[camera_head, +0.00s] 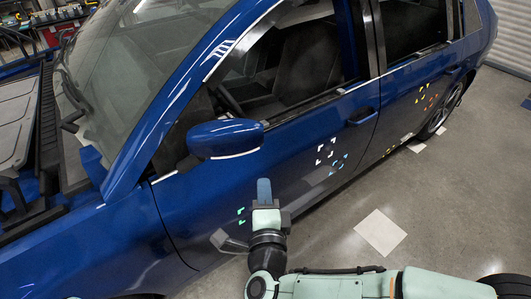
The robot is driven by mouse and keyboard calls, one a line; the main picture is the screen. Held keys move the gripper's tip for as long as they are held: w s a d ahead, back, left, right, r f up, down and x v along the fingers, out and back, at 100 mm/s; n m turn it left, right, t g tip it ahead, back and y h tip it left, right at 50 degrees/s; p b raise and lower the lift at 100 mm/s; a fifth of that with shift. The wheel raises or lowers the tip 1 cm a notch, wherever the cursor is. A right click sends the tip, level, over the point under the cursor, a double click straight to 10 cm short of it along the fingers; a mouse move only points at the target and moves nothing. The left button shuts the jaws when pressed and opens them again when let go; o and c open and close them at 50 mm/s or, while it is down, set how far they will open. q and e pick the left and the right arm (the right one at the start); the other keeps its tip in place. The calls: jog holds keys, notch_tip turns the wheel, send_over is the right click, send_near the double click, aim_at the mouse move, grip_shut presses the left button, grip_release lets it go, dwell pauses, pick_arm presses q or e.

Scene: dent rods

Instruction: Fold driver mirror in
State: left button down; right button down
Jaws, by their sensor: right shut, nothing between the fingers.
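The driver mirror (225,138) is a blue, rounded housing that sticks out from the blue car's front door, near the base of the front window. My right gripper (264,190) is in front of the door, below and a little right of the mirror. Its fingers are together and point up toward the mirror, with a gap between them and the housing. Nothing is held in it. My left gripper is out of the picture.
The blue car (190,215) fills the left and middle. Its door handle (362,117) is right of the mirror. Coloured markers (326,152) are on the doors. A pale square (380,232) lies on the open grey floor (450,200) at the right.

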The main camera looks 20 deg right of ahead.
aim_at(262, 147)
jog(key=p+x, duration=0.1)
jog(key=x, duration=1)
jog(key=shift+w, duration=0.2)
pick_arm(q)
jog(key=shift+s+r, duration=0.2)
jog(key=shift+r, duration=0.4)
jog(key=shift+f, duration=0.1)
pick_arm(e)
jog(key=shift+d, duration=0.15)
